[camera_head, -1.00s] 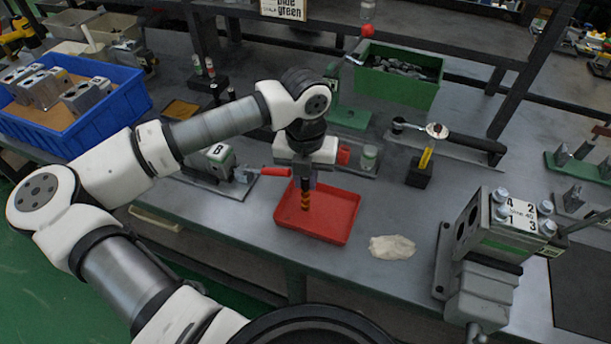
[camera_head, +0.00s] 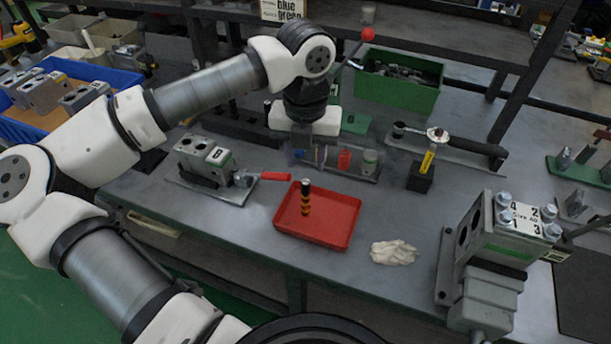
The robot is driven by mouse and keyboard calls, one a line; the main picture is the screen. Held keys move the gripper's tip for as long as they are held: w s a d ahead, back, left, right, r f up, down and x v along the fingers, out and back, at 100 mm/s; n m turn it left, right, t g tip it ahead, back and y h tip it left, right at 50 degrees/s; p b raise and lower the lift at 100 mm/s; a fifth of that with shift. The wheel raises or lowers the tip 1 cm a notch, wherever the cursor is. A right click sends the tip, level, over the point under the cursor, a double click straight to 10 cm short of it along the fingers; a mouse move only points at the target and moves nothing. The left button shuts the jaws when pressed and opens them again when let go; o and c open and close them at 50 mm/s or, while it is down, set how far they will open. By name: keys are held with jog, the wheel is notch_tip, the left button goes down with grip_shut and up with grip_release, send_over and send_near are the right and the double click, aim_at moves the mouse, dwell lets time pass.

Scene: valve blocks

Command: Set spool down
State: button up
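The spool (camera_head: 306,199), dark with orange-yellow bands and a light top, stands upright in the red tray (camera_head: 335,229), left of the tray's middle. Nothing holds it. My gripper (camera_head: 305,163) hangs above and behind the spool, clear of it and empty. Its fingers look spread apart, though they are small and partly blend with the things behind them.
A valve block marked B (camera_head: 207,158) with a red-handled clamp stands left of the tray. A crumpled cloth (camera_head: 393,252) lies to its right. A larger valve block (camera_head: 505,232) is clamped at right. Behind are a green bin (camera_head: 400,80) and a wrench (camera_head: 440,134).

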notch_tip(320, 180, up, 5)
jog(key=shift+f, duration=0.1)
